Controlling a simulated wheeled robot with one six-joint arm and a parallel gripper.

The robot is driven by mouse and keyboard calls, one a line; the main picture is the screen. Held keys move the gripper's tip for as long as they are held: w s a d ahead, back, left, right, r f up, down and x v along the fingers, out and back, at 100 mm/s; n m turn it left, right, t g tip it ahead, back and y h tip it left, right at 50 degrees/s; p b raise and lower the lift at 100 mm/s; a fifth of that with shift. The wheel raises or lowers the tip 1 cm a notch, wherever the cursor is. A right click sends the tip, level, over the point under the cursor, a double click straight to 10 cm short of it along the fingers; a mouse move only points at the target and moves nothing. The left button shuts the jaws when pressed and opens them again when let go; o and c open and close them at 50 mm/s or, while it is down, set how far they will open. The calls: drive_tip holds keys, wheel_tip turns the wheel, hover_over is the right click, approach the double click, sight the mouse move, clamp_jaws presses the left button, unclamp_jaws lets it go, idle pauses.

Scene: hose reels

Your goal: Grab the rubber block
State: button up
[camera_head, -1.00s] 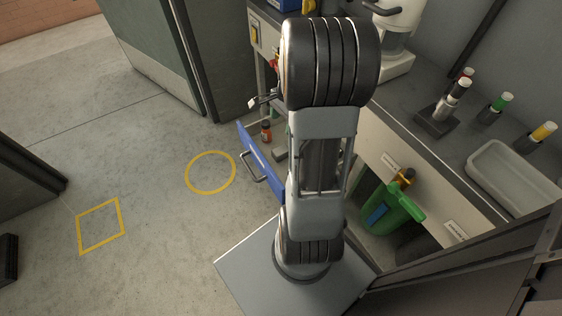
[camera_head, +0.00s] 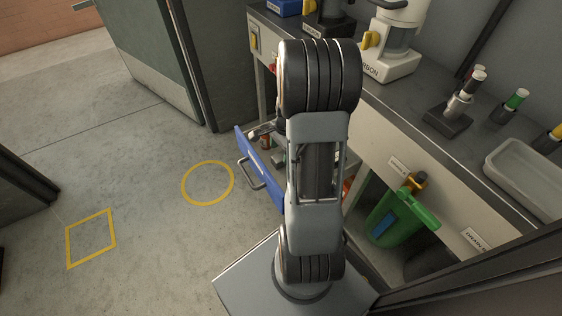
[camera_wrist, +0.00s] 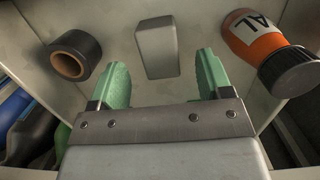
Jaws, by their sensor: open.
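The grey rubber block (camera_wrist: 157,47) lies on the drawer floor in the wrist view, just beyond my gripper's fingertips. It is also partly visible in the head view (camera_head: 278,159). My gripper (camera_wrist: 162,68) is open, with its two green fingers apart and nothing between them. The block sits ahead of the gap between the fingers, and I see no contact. In the head view, the gripper is mostly hidden behind my arm, above the open drawer with a blue front (camera_head: 258,168).
In the drawer, a black tape roll (camera_wrist: 76,54) lies left of the block and an orange bottle with a black cap (camera_wrist: 268,50) lies right. The drawer walls are close around. A green can (camera_head: 400,215) stands under the bench.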

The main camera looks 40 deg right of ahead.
sight(281, 156)
drive_tip(key=f, duration=0.1)
drive_tip(key=f+b, duration=0.1)
drive_tip(key=f, duration=0.1)
drive_tip(key=shift+a+f+b, duration=0.25)
drive_tip(key=shift+f+b, duration=0.05)
drive_tip(key=shift+b, duration=0.05)
drive_tip(key=shift+c, duration=0.2)
drive_tip(key=c, duration=1)
drive_tip(key=shift+r, duration=0.15)
